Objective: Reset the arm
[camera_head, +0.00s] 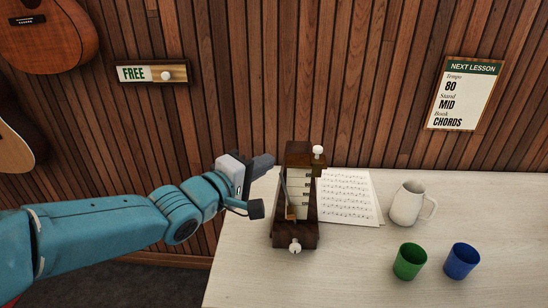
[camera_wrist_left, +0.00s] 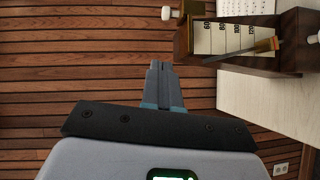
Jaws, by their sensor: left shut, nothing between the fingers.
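My left arm comes in from the left in the head view. Its gripper (camera_head: 262,185) is in the air at the left end of the table, just left of the metronome. In the left wrist view the two fingers (camera_wrist_left: 160,72) lie together, shut, with nothing between them. The brown wooden metronome (camera_head: 302,160) stands upright on the table, with a white knob on top and another low at the front. It also shows in the left wrist view (camera_wrist_left: 282,60), right of the fingers and apart from them. My right gripper does not show.
The pale table (camera_head: 345,275) holds sheet music (camera_head: 347,195), a white mug (camera_head: 408,203), a green cup (camera_head: 409,261) and a blue cup (camera_head: 461,260). A slatted wall behind carries a FREE sign (camera_head: 135,74), a lesson board (camera_head: 466,93) and guitars (camera_head: 50,40). The table's front middle is clear.

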